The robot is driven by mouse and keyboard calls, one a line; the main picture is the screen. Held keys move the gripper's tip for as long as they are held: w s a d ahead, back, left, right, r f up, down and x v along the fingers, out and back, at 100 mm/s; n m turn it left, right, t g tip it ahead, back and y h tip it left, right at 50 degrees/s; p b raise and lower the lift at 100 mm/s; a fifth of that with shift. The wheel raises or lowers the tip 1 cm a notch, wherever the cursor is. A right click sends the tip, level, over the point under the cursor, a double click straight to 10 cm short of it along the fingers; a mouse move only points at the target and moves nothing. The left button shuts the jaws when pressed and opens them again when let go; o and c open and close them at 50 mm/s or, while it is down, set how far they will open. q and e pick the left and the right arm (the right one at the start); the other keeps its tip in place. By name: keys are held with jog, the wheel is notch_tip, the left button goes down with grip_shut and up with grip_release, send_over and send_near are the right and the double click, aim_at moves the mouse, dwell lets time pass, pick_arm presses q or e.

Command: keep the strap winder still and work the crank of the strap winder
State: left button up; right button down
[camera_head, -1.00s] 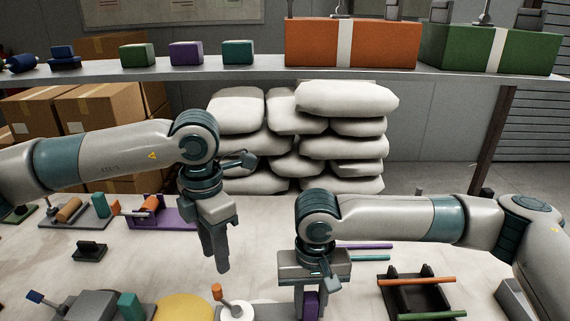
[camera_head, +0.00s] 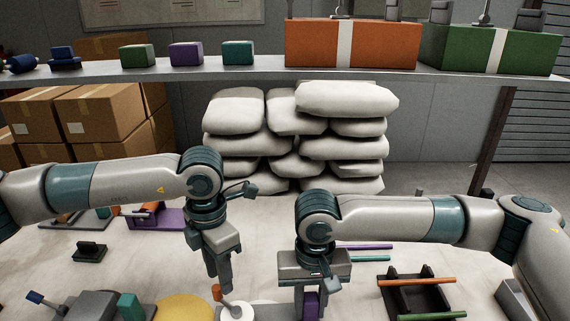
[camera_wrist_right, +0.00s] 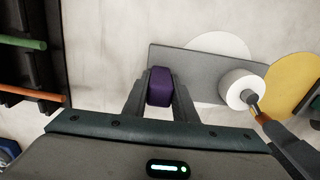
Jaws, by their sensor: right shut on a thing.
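The strap winder shows at the bottom of the head view, partly cut off. It has a white drum (camera_head: 238,312), a crank with an orange knob (camera_head: 216,292) and a purple block (camera_head: 311,304). In the right wrist view its grey plate (camera_wrist_right: 205,68) carries the white drum (camera_wrist_right: 240,88), with the crank's orange knob (camera_wrist_right: 263,118) beside it. My right gripper (camera_wrist_right: 160,88) is shut on the purple block (camera_wrist_right: 160,86). My left gripper (camera_head: 222,284) points down right at the orange knob; whether its fingers are open or touch it, I cannot tell.
A yellow disc (camera_head: 186,307) lies left of the winder. A black rack with orange and green rods (camera_head: 418,282) stands to the right. A small black block (camera_head: 90,251) and a purple fixture (camera_head: 170,217) lie further left. White sacks (camera_head: 300,150) are stacked behind the table.

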pick_arm(q)
jog(key=shift+f, duration=1.45)
grip_shut()
dwell(0.6)
jog(key=shift+s+a+n, duration=0.35)
jog(key=shift+a+n, duration=0.05)
jog(key=shift+n, duration=0.6)
